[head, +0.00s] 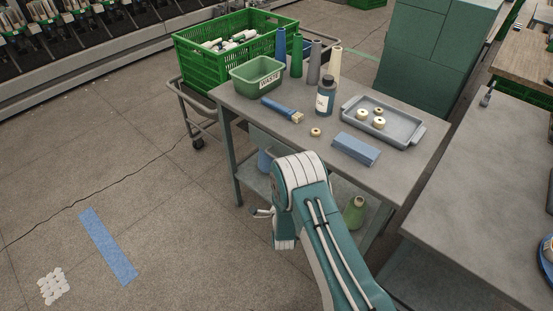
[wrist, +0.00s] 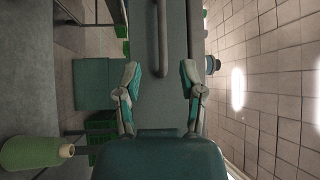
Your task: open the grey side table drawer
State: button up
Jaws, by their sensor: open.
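The grey side table (head: 235,103) stands in the middle of the head view. Part of its drawer front (head: 265,143) shows under the tabletop edge; my arm hides the rest. In the wrist view, turned on its side, the grey drawer front (wrist: 178,60) fills the middle. Its bar handle (wrist: 163,40) stands out at the top of that view. My gripper (wrist: 160,75) is open and empty, its two fingers spread on either side of the handle's line and apart from it. In the head view my gripper (head: 263,213) is low in front of the table, partly hidden.
A green cone (head: 354,212) sits on the lower shelf. Another table (head: 490,190) is close at right. Floor at left is mostly open.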

jog(key=w, duration=0.3)
jog(key=w+a+r, duration=0.1)
jog(key=w, duration=0.6)
jog(key=shift+w+a+r, duration=0.2)
jog(key=shift+w+a, duration=0.05)
grip_shut()
